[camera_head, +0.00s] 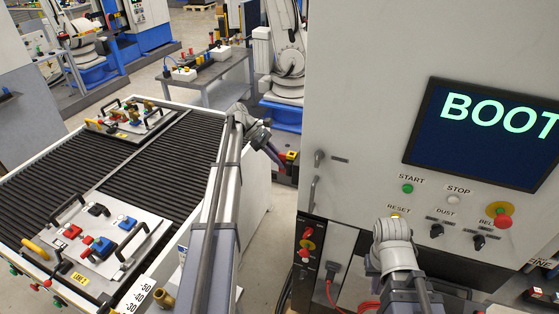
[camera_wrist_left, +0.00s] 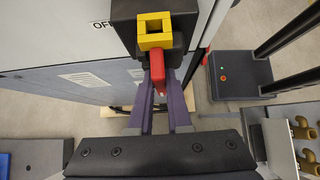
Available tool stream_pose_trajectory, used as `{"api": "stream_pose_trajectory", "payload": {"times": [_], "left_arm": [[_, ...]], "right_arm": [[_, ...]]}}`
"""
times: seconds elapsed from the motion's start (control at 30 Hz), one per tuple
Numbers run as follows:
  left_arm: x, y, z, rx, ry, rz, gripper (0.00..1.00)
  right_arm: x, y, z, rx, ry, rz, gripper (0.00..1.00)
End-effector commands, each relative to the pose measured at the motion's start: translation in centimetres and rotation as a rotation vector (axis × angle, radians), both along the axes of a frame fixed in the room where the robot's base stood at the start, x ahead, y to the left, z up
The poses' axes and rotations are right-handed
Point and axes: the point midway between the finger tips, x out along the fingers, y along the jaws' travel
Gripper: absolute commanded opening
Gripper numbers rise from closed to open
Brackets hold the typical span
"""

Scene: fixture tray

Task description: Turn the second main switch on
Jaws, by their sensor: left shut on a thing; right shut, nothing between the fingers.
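The switch has a black housing (camera_wrist_left: 125,22), a yellow block (camera_wrist_left: 155,40) and a red handle (camera_wrist_left: 157,66) in the left wrist view. My left gripper (camera_wrist_left: 161,88) is shut on the red handle, which points down the picture from the yellow block. A partly hidden label beginning "OF" is beside the housing. In the head view my left gripper (camera_head: 281,165) reaches past the tall machine's left edge to this switch, whose yellow part (camera_head: 291,154) shows. My right arm stands before the machine's lower panel; its fingers do not show.
A machine front (camera_head: 360,100) with a "BOOT" screen (camera_head: 480,130), buttons and knobs fills the right. Another red-and-yellow switch (camera_head: 307,238) is lower on its front. A roller conveyor (camera_head: 120,160) with fixture plates lies left. A dark box (camera_wrist_left: 238,75) stands right in the wrist view.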

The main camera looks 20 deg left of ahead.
Motion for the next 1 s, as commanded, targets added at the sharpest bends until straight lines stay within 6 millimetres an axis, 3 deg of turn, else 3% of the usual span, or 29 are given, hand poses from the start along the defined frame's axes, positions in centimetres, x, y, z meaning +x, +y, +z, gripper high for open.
{"api": "stream_pose_trajectory", "payload": {"times": [0.43,0.47,0.7,1.0], "left_arm": [[-0.19,-0.04,-0.1,0.004,0.015,-0.002,0.0],[-0.19,-0.04,-0.1,0.004,0.015,-0.002,0.18],[-0.1,-0.01,-0.05,0.002,0.012,-0.001,0.45],[-0.02,0.07,0.08,0.001,0.01,0.0,0.46]], "right_arm": [[0.0,0.0,-0.03,0.0,0.0,0.0,0.0],[0.0,0.0,-0.03,0.0,0.0,0.0,0.0],[0.0,0.0,-0.01,0.0,0.0,0.0,0.0],[0.0,0.0,0.11,0.0,0.0,0.0,0.0]]}}
